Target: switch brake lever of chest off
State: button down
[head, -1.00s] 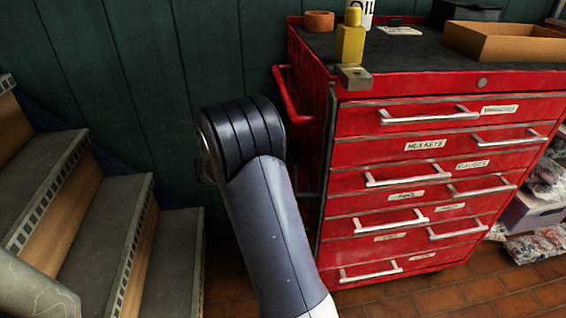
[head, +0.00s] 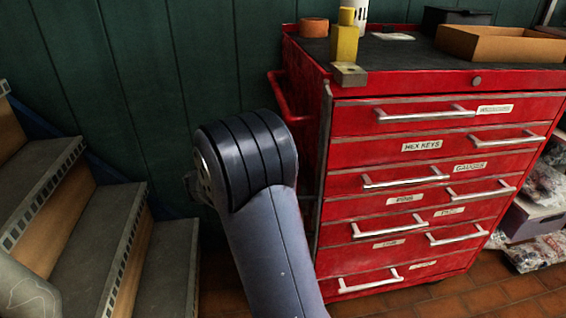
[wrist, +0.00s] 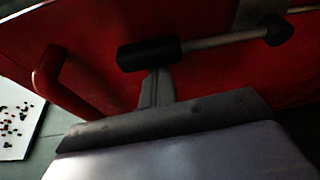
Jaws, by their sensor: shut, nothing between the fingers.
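The red tool chest (head: 340,145) stands at the right in the head view, with its side panel partly behind my arm. In the wrist view its red side (wrist: 215,85) fills much of the picture. The brake lever (wrist: 220,41) is a grey rod with a black grip at its left end and a black round end at upper right. My gripper (wrist: 157,85) is shut and empty, its fingers pointing at the black grip. The fingertips overlap the grip's lower edge in the picture; I cannot tell whether they touch. My arm hides the gripper and lever in the head view.
A red side handle (head: 283,104) is on the chest, and it also shows in the wrist view (wrist: 58,80). Wooden-sided steps (head: 85,235) stand at left, close to my arm. A green wall (head: 160,80) is behind. A yellow bottle (head: 345,42) and a cardboard tray (head: 495,42) sit on top.

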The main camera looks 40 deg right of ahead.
jog(key=shift+s, duration=0.2)
jog(key=w+a+p, duration=0.1)
jog(key=a+p, duration=0.1)
jog(key=a, duration=0.9)
jog(key=shift+w+r+p, duration=0.15)
jog(key=shift+w+p, duration=0.1)
jog(key=shift+p, duration=0.05)
jog(key=shift+d, duration=0.25)
jog(key=w+d+f+n+g+y+p, duration=0.1)
jog(key=w+d+f+n+p, duration=0.2)
jog(key=d, duration=0.4)
jog(key=w+d+f+n+y+p, duration=0.2)
jog(key=w+d+f+n+p, duration=0.1)
jog(key=d, duration=0.4)
jog(key=shift+w+d+f+n+g+p, duration=0.35)
jog(key=shift+w+n+p, duration=0.2)
jog(key=shift+n, duration=0.25)
jog(key=shift+a+r, duration=0.15)
